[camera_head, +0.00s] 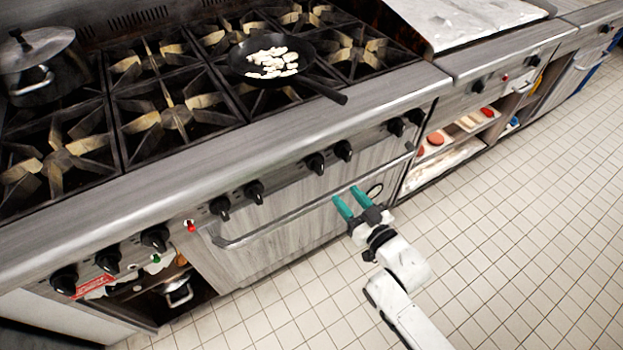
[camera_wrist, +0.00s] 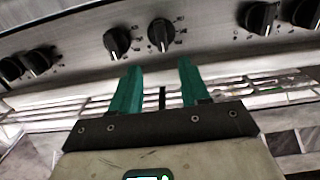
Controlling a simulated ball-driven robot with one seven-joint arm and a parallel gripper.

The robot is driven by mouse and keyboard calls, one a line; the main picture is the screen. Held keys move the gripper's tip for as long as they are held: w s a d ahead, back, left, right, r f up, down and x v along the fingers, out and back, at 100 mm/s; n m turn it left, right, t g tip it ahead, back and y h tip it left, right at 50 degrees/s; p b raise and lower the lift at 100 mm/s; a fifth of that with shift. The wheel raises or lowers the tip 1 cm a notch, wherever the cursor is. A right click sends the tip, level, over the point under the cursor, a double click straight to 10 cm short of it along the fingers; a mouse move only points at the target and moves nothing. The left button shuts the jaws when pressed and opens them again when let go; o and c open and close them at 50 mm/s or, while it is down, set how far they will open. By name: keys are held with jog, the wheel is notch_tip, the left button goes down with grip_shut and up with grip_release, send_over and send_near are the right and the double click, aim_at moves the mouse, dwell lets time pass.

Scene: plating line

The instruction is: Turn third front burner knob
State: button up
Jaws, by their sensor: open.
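A row of black burner knobs runs along the steel front panel of the range. A pair of knobs, left one (camera_head: 316,162) and right one (camera_head: 343,149), is nearest my gripper (camera_head: 346,193). In the wrist view the same pair appears as a left knob (camera_wrist: 117,41) and a right knob (camera_wrist: 161,34), beyond the teal fingertips of my gripper (camera_wrist: 160,64). My gripper is open and empty, below and apart from both knobs, near the oven handle. I cannot tell which knob is the third front one.
The long oven handle (camera_head: 285,222) runs below the knobs, close to my fingers. A black pan (camera_head: 265,82) with pale pieces sits on the burners, its handle towards the front edge. A lidded pot (camera_head: 45,80) stands at left. The tiled floor (camera_head: 510,240) is clear.

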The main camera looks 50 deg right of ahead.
aim_at(322, 168)
jog(key=x, duration=1)
jog(key=shift+w+r+p, duration=0.3)
jog(key=shift+w+p, duration=0.1)
jog(key=shift+c, duration=0.2)
grip_shut()
